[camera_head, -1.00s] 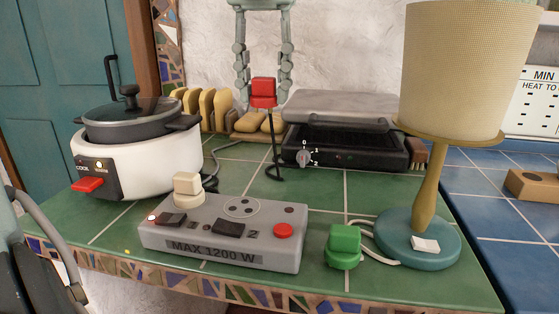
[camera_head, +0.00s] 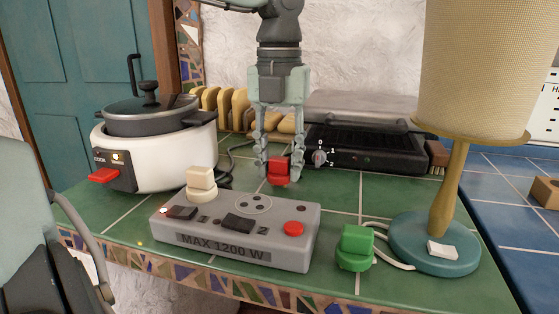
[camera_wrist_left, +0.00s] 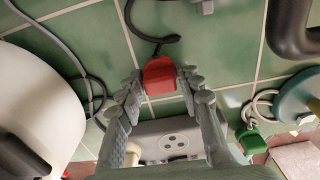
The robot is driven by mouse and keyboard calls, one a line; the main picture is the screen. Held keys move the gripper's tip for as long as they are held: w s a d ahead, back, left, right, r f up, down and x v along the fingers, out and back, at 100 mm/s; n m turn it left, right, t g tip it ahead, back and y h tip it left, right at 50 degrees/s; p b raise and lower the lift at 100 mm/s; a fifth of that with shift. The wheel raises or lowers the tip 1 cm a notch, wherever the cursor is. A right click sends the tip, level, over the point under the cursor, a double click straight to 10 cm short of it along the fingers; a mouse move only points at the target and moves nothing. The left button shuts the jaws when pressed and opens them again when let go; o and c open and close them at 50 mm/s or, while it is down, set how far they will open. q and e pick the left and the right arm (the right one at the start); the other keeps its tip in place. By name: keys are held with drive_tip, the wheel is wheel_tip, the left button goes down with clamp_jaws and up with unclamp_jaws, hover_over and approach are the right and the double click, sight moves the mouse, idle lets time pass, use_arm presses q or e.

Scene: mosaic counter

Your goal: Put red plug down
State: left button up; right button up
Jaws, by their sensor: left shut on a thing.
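My left gripper (camera_head: 279,172) points down and is shut on the red plug (camera_head: 279,170), low over the green tiles behind the power strip. I cannot tell whether the plug touches the counter. In the left wrist view the red plug (camera_wrist_left: 160,77) sits between the fingertips, with its dark cord curling away. The grey power strip (camera_head: 235,235), marked MAX 1200 W, has a cream plug (camera_head: 200,183) in its left socket. Its right socket (camera_head: 253,204) is empty. A green plug (camera_head: 355,247) stands right of the strip. My right gripper is not in view.
A white cooker (camera_head: 155,155) stands at left and a black grill (camera_head: 365,148) behind. The lamp's blue base (camera_head: 435,245) is at right, with its white cord by the green plug. Green tiles (camera_head: 340,195) between strip and grill are clear.

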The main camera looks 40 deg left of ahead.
sight(279, 158)
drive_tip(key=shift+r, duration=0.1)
use_arm(q)
drive_tip(key=o, duration=1.2)
drive_tip(key=shift+c, duration=0.2)
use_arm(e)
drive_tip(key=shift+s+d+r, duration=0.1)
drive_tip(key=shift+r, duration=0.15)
use_arm(q)
drive_tip(key=shift+r, duration=0.1)
wheel_tip(279, 158, up, 12)
drive_tip(key=shift+p, duration=0.4)
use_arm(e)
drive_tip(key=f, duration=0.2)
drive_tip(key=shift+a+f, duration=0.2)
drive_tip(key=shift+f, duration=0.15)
